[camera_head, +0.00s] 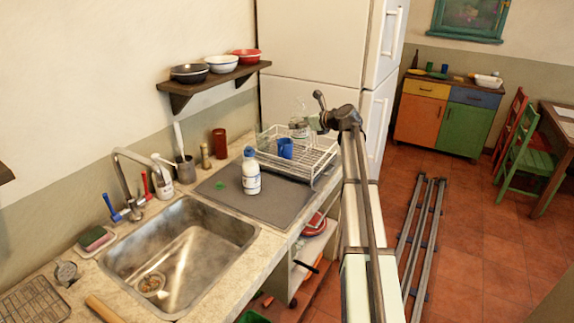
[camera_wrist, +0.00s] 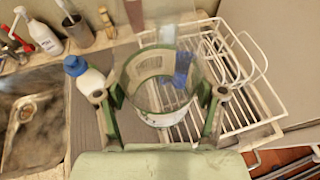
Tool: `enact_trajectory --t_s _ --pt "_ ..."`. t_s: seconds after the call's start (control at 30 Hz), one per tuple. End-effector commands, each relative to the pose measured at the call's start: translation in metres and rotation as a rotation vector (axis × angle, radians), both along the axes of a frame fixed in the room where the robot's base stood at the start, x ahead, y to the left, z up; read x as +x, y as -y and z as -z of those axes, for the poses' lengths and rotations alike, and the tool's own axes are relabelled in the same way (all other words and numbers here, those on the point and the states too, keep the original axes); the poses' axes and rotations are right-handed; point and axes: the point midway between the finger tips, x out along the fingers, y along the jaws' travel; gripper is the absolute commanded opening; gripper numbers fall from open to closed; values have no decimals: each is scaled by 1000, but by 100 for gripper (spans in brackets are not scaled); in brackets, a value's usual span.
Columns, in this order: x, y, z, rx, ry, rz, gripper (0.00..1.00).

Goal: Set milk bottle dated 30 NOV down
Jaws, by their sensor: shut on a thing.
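My gripper (camera_wrist: 160,94) is shut on a clear, see-through bottle (camera_wrist: 160,110) with a pale label band. In the head view the bottle (camera_head: 299,128) is held above the white wire dish rack (camera_head: 318,162), at the end of my arm. No date can be read on it. A white bottle with a blue cap (camera_head: 251,176) stands upright on the grey mat (camera_head: 225,196), in front of the rack. In the wrist view this white bottle (camera_wrist: 90,80) is just left of the held bottle. Its date cannot be read either.
A blue cup (camera_head: 285,148) stands in the rack. The steel sink (camera_head: 180,250) lies left of the mat, with a faucet (camera_head: 130,180) behind it. A wall shelf (camera_head: 215,80) holds several bowls. Bare mat shows around the white bottle.

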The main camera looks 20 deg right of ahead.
Motion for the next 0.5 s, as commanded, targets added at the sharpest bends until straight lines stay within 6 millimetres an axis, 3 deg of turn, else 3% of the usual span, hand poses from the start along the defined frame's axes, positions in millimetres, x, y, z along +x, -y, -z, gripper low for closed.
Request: enact_trajectory --t_s 0.03,0.1,0.3,0.4,0.5 --pt "19 14 -12 -2 2 28 24" --pt "32 26 -26 -2 2 65 24" --pt "53 47 -51 -1 0 130 24" --pt "55 50 -50 0 -1 142 24" --pt "55 50 -37 2 -3 146 24"
